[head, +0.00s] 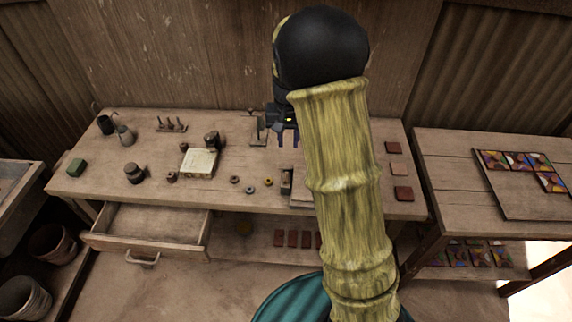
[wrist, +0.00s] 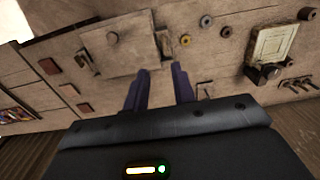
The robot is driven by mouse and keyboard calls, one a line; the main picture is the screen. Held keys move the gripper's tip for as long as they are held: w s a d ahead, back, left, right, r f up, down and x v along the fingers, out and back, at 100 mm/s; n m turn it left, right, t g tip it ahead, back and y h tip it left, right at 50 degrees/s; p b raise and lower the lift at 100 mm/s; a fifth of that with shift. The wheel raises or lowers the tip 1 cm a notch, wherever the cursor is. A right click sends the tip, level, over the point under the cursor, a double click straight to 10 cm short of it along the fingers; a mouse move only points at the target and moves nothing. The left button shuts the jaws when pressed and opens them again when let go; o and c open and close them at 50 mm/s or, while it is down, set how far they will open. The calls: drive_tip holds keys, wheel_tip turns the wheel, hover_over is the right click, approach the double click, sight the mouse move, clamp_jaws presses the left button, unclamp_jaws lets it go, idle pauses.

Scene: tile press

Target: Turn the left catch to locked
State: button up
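The press (wrist: 122,48) is a wooden block with a round knob on top, seen in the wrist view. In the head view my arm covers most of it. The left catch (head: 286,180) is a small dark upright piece with a paler part at the press's left end. It also shows in the wrist view (wrist: 165,42), just beyond my fingertips. Another catch (wrist: 86,62) is at the press's opposite end. I cannot tell how either catch is turned. My gripper (wrist: 159,72) is open and empty, its two dark purple fingers apart, behind the left catch and not visibly touching it.
Several small rings (head: 249,190) lie left of the press. A pale plate (head: 199,162) and a small stand (head: 258,128) are farther left and back. A drawer (head: 150,228) stands open at the front left.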

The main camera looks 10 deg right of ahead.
drive_tip(key=shift+w+a+r, duration=0.15)
drive_tip(key=shift+w+r, duration=0.1)
drive_tip(key=shift+w, duration=0.55)
wheel_tip(320, 180, down, 17)
drive_tip(key=p, duration=0.4)
drive_tip(key=shift+f, duration=0.2)
clamp_jaws()
